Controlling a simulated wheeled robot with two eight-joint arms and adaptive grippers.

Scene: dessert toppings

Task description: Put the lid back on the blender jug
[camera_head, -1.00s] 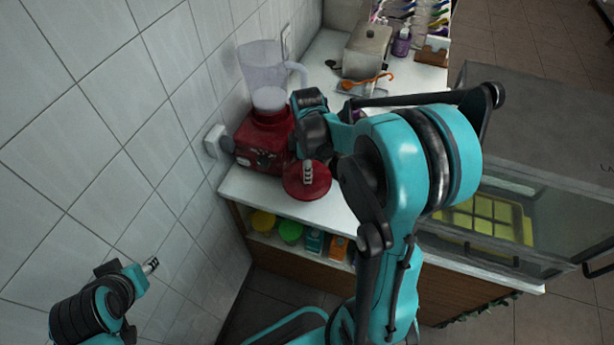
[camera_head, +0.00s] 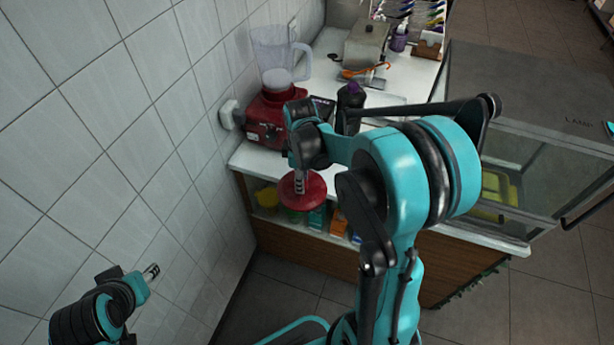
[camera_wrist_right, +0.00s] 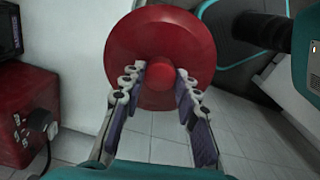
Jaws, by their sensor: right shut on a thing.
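The red round lid (camera_head: 303,192) is held by my right gripper (camera_head: 300,180) in front of the counter's front edge. In the right wrist view the lid (camera_wrist_right: 160,40) faces the camera, its small knob between the two fingertips of my right gripper (camera_wrist_right: 160,72). The blender has a red base (camera_head: 266,118) and a clear jug (camera_head: 272,50) with a handle, upright on the counter against the tiled wall. The jug's top is uncovered. The base also shows at the left of the right wrist view (camera_wrist_right: 25,115). My left gripper (camera_head: 150,272) is at lower left, near the wall, empty; its finger gap is too small to judge.
The white counter (camera_head: 325,75) runs back along the wall. A dark bottle (camera_head: 350,97) stands right of the blender; a metal container (camera_head: 365,45) and an orange spoon (camera_head: 362,71) lie further back. A glass display case (camera_head: 540,110) stands at right.

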